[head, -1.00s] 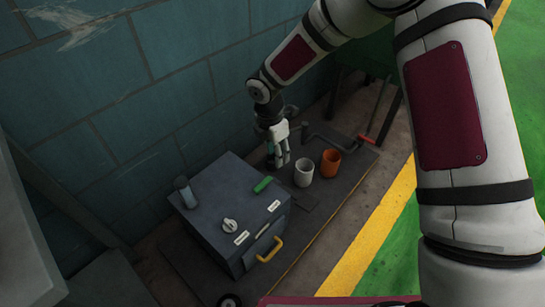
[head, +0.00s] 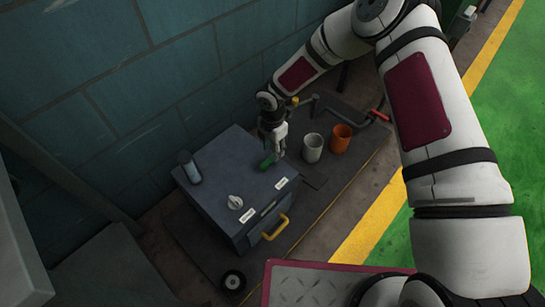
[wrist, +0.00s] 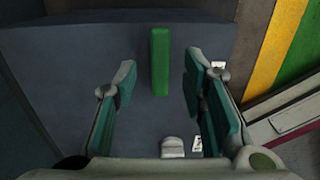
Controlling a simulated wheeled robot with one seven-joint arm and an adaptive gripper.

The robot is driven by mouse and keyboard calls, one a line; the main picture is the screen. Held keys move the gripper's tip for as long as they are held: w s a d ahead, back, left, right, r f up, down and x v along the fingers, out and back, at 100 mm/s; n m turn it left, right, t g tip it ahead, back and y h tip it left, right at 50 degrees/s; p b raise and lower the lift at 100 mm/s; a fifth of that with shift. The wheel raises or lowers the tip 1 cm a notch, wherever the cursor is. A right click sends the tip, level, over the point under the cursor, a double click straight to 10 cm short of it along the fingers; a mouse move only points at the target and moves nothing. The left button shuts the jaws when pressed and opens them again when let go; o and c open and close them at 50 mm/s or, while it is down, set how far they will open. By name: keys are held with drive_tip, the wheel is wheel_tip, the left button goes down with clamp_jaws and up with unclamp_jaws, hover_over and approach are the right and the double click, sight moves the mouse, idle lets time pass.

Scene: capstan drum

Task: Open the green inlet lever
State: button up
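The green inlet lever (head: 268,161) lies on top of the dark grey box (head: 217,168), near its back right edge. In the wrist view the lever (wrist: 160,60) shows as a green bar running up and down the picture, between the lines of my two fingers. My gripper (head: 273,148) is over that edge of the box, close at the lever. In the wrist view my gripper (wrist: 163,95) is open, with its teal finger pads apart on either side of the lever. I cannot tell whether a finger touches it.
A white knob (head: 235,202), a grey cylinder (head: 189,167) and white labels (head: 281,183) are on the box. A yellow handle (head: 277,227) is on its front. A white cup (head: 313,147) and an orange cup (head: 341,138) stand to the right. A black wheel-like part (head: 232,282) lies in front.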

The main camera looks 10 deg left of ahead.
sight(270, 162)
drive_tip(key=shift+f+b, duration=0.55)
drive_tip(key=shift+f, duration=1.35)
drive_tip(key=shift+c, duration=0.5)
clamp_jaws()
